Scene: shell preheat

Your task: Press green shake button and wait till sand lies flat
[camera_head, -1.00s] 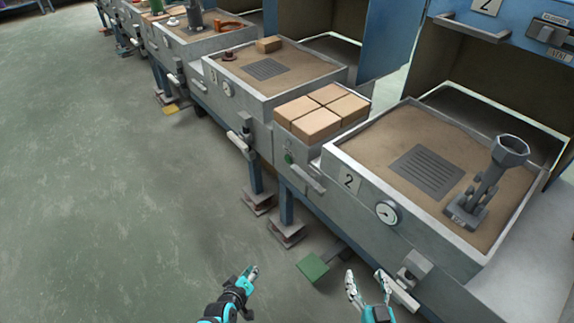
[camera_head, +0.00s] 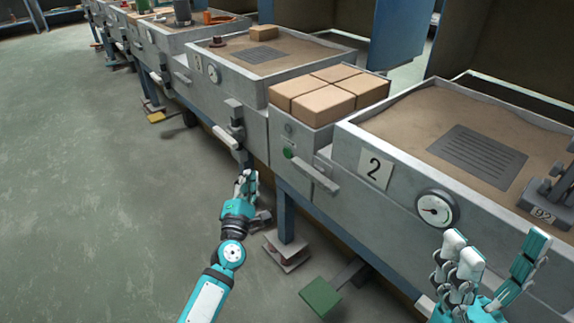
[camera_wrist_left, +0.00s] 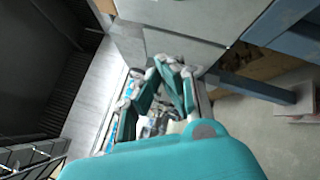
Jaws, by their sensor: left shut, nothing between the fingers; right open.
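The green shake button (camera_head: 288,153) is a small round knob on the grey front panel below the boxes, between stations 3 and 2. My left gripper (camera_head: 247,178) is shut and empty, to the left of the button and lower in the head view, apart from it. It also shows in the left wrist view (camera_wrist_left: 168,68), with grey cabinet faces beyond. The button cannot be made out there. My right gripper (camera_head: 490,262) is open and empty in front of station 2. The sand (camera_head: 420,118) fills the station 2 tray around a slotted grate (camera_head: 477,156) and looks fairly level.
A pressure gauge (camera_head: 436,209) and a "2" plate (camera_head: 375,167) are on the station 2 front. Four-sided tan boxes (camera_head: 327,104) stand above the button. A green foot pedal (camera_head: 320,298) is near the floor. A handle (camera_head: 313,174) juts out below the button. Open floor lies left.

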